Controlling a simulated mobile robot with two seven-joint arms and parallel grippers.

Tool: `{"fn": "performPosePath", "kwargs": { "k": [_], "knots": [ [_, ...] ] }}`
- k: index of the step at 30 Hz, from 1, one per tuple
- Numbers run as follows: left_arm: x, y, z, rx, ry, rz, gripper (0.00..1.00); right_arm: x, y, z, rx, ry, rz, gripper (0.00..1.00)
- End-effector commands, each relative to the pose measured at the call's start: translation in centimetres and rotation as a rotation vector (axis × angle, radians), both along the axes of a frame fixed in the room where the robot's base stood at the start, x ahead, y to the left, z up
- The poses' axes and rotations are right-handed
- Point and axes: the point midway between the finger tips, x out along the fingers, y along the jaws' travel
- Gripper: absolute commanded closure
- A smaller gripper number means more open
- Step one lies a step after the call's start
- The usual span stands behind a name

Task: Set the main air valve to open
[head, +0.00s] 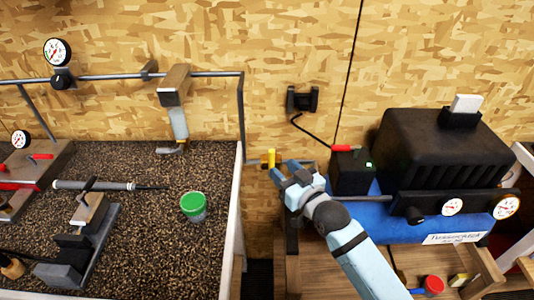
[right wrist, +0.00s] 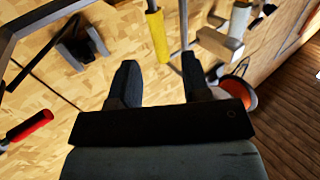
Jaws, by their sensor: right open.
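A yellow valve handle (head: 268,158) stands roughly upright on the thin pipe at the bench's right edge, in the middle of the head view. I take it to be the main air valve; no label is legible. In the right wrist view the yellow handle (right wrist: 158,35) lies beyond the fingertips, roughly in line with the gap between them. My right gripper (head: 284,170) is open and empty, close to the handle on its right side. Its two dark fingers (right wrist: 158,72) show apart in the wrist view, and I see no contact. My left gripper is not in view.
Right of my gripper are a black box with a red lever (head: 343,148) and green light, and a black compressor (head: 445,150) on a blue tank (head: 375,220). The dark workbench (head: 130,215) at left carries a green-lidded cup (head: 193,206) and a shaft (head: 100,185).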

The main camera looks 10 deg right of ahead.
Motion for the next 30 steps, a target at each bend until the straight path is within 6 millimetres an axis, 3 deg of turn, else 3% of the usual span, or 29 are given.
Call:
{"fn": "performPosePath", "kwargs": {
  "k": [3,10,15,24,30],
  "knots": [
    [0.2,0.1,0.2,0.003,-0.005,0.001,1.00,2.5,1.0,0.1,0.000,-0.001,0.000,0.57],
    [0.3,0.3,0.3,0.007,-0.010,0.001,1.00,5.8,2.4,0.0,0.000,0.000,0.001,0.57],
    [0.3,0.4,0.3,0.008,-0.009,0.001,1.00,6.9,2.8,0.0,-0.001,0.001,0.000,0.57],
    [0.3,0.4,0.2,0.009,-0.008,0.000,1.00,7.0,2.9,-0.1,-0.001,0.001,0.000,0.57],
    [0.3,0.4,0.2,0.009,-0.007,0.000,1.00,7.0,2.9,-0.1,-0.001,0.001,0.000,1.00]
  ]
}}
